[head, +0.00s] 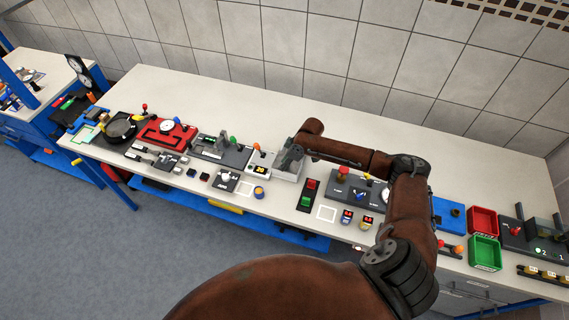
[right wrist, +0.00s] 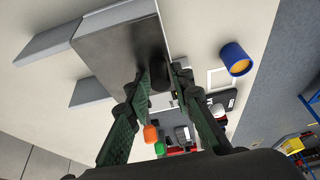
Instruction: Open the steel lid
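The steel lid tops a grey metal box (head: 287,173) near the middle of the bench. In the right wrist view, its smooth grey surface (right wrist: 108,50) lies just beyond my fingers and looks flat. My right gripper (head: 289,160) is over this box. Its two green fingers (right wrist: 160,80) are drawn close together on either side of a dark rounded part, which seems to be the lid's handle. The contact is dark and partly hidden by the fingers. In the head view, my right arm comes across the bench from the right. My left gripper is not in view.
A blue-and-orange cylinder (head: 259,192) stands near the bench's front edge. A red-and-green button box (head: 308,194) is right of the steel box. Several devices crowd the left, including a red panel (head: 166,132). Red (head: 482,221) and green (head: 485,252) bins stand right. The back strip is clear.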

